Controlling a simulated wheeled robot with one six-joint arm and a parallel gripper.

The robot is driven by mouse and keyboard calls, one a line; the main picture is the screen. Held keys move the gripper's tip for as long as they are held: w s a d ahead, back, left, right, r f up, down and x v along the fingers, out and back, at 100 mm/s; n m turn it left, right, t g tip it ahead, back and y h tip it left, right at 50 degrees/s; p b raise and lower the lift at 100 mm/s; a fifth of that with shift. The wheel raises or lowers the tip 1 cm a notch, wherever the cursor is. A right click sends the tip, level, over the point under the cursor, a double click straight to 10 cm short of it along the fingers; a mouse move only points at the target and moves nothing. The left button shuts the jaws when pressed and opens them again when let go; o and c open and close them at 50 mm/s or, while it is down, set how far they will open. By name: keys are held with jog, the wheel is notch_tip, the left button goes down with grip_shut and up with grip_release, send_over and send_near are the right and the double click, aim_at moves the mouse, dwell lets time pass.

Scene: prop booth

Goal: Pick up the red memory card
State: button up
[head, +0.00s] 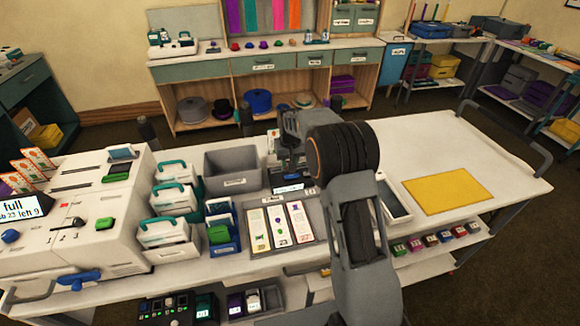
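I cannot make out a red memory card for certain. Several small coloured blocks sit in a row on the lower shelf at the right; one reddish block (431,240) is among them, too small to identify as a card. My arm rises from the bottom of the head view and bends left over the white table. My gripper (289,165) is at its far end, above the table behind the tray of three labelled cards (281,226). Its fingers are small, dark and partly hidden by the arm, so their opening and anything between them cannot be made out.
A white machine (75,225) with a screen stands at the left. White boxes with green handles (168,238), a blue bin (222,240) and a grey bin (233,172) stand beside it. A yellow mat (435,194) lies at the right, with clear table around it.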

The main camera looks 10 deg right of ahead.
jog(key=shift+r, duration=0.1)
jog(key=shift+r, duration=0.25)
notch_tip(320, 180, up, 2)
jog(key=shift+r+b, duration=0.1)
jog(key=shift+b, duration=0.35)
jog(key=s+a+r+b, duration=0.1)
jog(key=s+r, duration=0.2)
jog(key=s, duration=0.1)
jog(key=s+a+r, duration=0.1)
jog(key=s+r, duration=0.2)
jog(key=s, duration=0.2)
jog(key=s+a+r+b, duration=0.1)
jog(key=s+a+r, duration=0.1)
jog(key=s+r, duration=0.2)
jog(key=shift+s+a+b, duration=0.1)
jog(key=shift+s+b, duration=0.1)
jog(key=shift+b, duration=0.15)
